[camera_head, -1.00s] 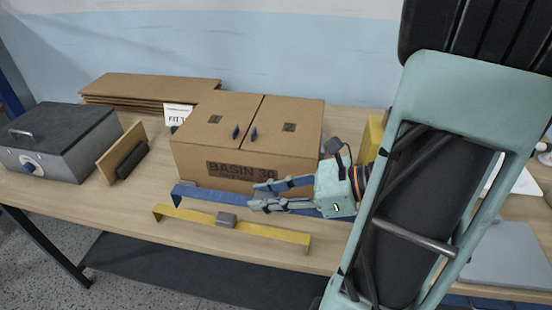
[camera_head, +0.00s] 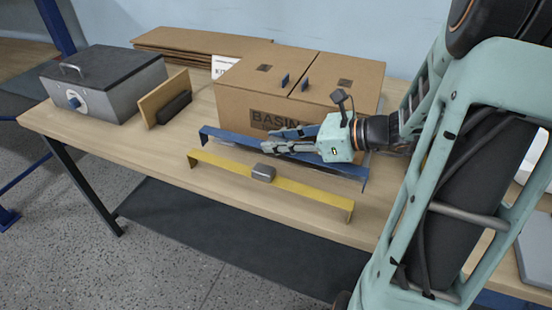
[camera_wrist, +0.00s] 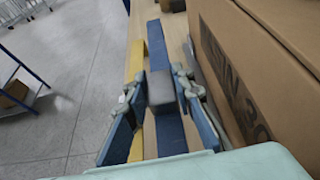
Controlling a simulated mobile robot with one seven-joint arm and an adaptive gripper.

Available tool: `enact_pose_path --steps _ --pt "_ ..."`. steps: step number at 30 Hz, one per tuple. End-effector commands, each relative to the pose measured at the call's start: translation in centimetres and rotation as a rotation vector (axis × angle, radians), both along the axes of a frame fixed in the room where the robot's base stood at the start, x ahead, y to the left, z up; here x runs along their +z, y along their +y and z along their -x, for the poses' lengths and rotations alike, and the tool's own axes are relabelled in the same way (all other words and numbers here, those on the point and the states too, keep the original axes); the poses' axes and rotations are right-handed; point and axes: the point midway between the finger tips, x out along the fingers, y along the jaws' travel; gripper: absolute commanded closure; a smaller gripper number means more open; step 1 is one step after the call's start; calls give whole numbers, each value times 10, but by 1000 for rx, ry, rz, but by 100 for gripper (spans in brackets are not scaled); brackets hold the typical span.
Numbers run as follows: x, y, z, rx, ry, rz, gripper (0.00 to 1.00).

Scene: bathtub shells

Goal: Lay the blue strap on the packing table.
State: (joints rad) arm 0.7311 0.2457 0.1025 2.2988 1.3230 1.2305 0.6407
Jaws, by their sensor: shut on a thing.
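The blue strap (camera_head: 228,138) is a long flat bar with bent-down ends, in front of the carton on the wooden table (camera_head: 170,163). In the wrist view the blue strap (camera_wrist: 155,45) runs lengthwise, with a grey block (camera_wrist: 161,90) at its middle. My gripper (camera_head: 268,143) reaches in from the right, shut on the strap's grey block; in the wrist view its fingers (camera_wrist: 159,98) flank that block. The fingers hide the strap's middle in the head view. I cannot tell whether the strap touches the tabletop.
A cardboard carton (camera_head: 240,106) marked BASIN stands right behind the strap. A yellow strap (camera_head: 220,165) with a grey block lies in front. A grey lidded box (camera_head: 115,95) and a wooden block with a dark handle (camera_head: 160,97) stand left. Bare tabletop lies at front left.

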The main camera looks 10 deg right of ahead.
Motion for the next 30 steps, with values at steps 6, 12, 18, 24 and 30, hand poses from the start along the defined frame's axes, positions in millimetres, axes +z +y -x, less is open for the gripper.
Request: enact_pose_path --steps 6,12,18,24,30 --pt "-14 3 -9 1 0 -1 100" --pt "-38 2 -9 0 -1 -1 100" --pt "-40 2 -9 0 -1 -1 100" --pt "-41 2 -9 0 -1 -1 100" --pt "-43 2 -8 0 0 0 70"
